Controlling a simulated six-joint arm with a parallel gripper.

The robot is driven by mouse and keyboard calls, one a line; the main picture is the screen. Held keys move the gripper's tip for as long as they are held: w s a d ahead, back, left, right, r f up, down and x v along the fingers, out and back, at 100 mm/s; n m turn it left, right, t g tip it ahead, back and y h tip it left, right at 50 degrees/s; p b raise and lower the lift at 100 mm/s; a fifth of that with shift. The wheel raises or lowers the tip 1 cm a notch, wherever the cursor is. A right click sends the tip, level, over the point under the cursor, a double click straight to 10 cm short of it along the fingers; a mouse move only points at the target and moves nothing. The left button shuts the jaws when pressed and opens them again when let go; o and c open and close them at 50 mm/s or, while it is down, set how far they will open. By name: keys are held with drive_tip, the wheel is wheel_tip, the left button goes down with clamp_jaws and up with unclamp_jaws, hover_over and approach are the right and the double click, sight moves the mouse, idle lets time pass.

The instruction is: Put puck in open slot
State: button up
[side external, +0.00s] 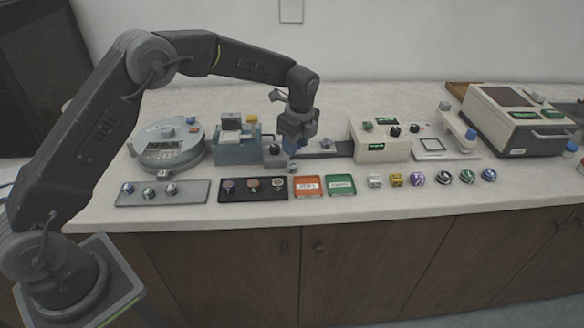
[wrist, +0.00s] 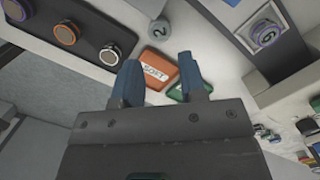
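My gripper (side external: 295,150) hangs over the counter, just in front of the low rail. In the wrist view its blue fingers (wrist: 160,78) are apart with nothing between them. A black tray (side external: 225,197) holds three pucks: a purple-ringed one (wrist: 23,9), an orange-ringed one (wrist: 66,34) and a pale one (wrist: 110,55). A small grey piece marked 2 (wrist: 158,27) stands near the tray. I cannot tell which slot is open.
An orange tray (side external: 307,194) marked SOFT and a green tray (side external: 341,193) lie right of the black tray. A grey tray (side external: 203,198) holds three more pucks. Several small coloured pieces line the front right. A beige control box (side external: 360,145) and other machines stand behind.

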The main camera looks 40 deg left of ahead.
sight(292, 165)
drive_tip(key=f, duration=0.4)
drive_tip(key=a+f, duration=0.1)
drive_tip(key=f, duration=0.2)
drive_tip(key=shift+f, duration=0.1)
drive_tip(key=c, duration=0.6)
